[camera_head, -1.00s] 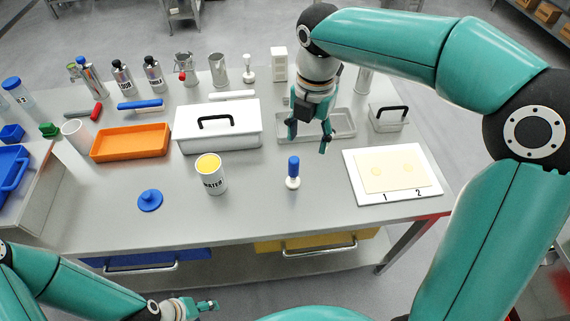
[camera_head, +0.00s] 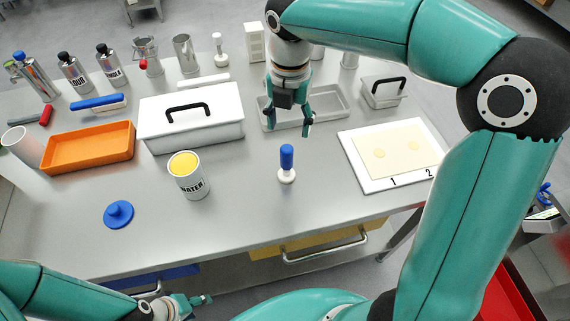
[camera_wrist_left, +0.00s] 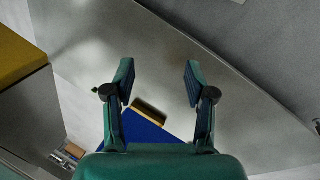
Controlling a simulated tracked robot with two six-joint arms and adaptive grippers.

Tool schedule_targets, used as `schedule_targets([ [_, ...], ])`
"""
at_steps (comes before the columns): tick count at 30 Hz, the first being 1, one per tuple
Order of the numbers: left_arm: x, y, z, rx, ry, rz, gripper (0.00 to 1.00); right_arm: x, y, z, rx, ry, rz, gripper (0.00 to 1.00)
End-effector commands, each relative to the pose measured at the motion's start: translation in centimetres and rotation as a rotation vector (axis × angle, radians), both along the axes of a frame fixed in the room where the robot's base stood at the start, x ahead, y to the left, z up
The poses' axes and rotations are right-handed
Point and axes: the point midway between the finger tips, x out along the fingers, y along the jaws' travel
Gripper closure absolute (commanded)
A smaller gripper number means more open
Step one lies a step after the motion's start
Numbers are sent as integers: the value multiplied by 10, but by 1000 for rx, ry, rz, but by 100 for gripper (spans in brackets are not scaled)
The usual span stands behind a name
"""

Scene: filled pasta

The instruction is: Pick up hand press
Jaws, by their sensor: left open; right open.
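A small hand press with a blue handle and white round base (camera_head: 286,163) stands upright on the grey table, right of the white can marked WATER (camera_head: 188,178). Another upright tool with a white handle and base (camera_head: 220,50) stands in the back row. My right gripper (camera_head: 288,126) is open and empty, pointing down just behind the blue-handled press in the picture, apart from it. My left gripper (camera_head: 200,300) is low, in front of the table's front edge. The left wrist view shows its open fingers (camera_wrist_left: 160,78) with nothing between them.
Behind the press are a grey tray (camera_head: 335,104), partly hidden by my right gripper, and a lidded box (camera_head: 383,94). A white board with a dough sheet (camera_head: 372,184) lies right. A blue lid (camera_head: 119,214) lies front left. The table around the press is clear.

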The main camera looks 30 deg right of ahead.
Motion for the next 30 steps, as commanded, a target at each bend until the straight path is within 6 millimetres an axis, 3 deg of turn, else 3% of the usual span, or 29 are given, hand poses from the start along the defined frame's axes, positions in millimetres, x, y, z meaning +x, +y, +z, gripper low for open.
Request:
schedule_targets([
  [9, 0, 0, -6, 0, 0, 0, 45, 1, 2, -69, -1, 6, 6, 38],
  [20, 0, 0, -6, 0, 0, 0, 45, 4, 2, -96, -1, 3, 6, 38],
  [30, 0, 0, -4, 0, 0, 0, 45, 11, 0, -138, 0, 3, 7, 38],
])
